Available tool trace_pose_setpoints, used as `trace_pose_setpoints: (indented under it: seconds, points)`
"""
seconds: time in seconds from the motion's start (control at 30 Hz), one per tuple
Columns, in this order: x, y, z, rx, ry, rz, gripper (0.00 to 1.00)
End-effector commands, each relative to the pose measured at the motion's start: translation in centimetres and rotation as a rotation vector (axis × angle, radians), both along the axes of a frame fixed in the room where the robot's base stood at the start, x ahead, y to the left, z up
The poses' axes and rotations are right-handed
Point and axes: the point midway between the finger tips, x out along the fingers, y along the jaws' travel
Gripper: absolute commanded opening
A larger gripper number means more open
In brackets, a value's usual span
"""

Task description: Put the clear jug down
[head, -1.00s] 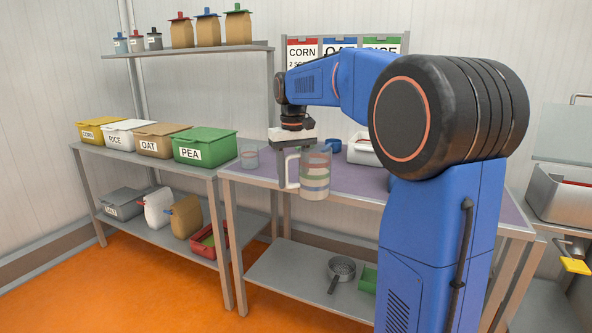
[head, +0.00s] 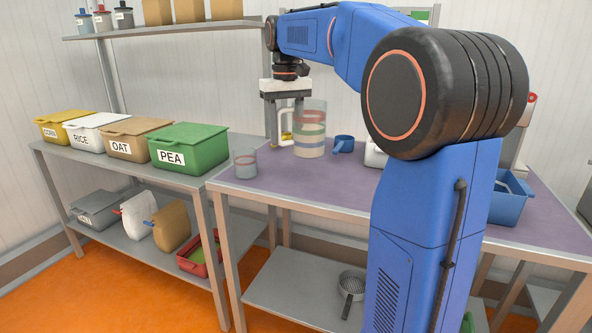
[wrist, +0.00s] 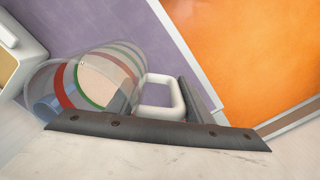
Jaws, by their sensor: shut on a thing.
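The clear jug (head: 311,130) has red, green and blue bands and stands upright over the purple tabletop (head: 290,180), towards its back. My gripper (head: 279,128) is shut on the jug's pale handle, at the jug's left side. In the wrist view the jug (wrist: 88,80) lies left of the dark fingers, with its handle (wrist: 160,95) between them. I cannot tell whether the jug's base touches the table.
A small clear cup (head: 245,164) stands at the table's front left, and a blue cup (head: 343,143) is right of the jug. A green PEA bin (head: 188,148) is on the left bench. A blue tray (head: 511,203) is at the right. The purple top between is clear.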

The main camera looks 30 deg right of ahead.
Motion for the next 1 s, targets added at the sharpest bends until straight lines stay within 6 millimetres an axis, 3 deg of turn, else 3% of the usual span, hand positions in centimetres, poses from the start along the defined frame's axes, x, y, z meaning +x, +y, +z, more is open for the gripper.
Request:
trace_pose_setpoints:
  seconds: [0.3,0.53,0.8,1.0]
  points:
    - [0.0,0.0,-4.4,0.000,0.001,0.000,0.00]
    - [0.0,0.0,-5.7,0.000,0.000,0.000,0.00]
    - [0.0,0.0,-8.9,0.000,0.000,0.000,0.00]
    - [0.0,0.0,-9.1,0.000,0.000,0.000,0.00]
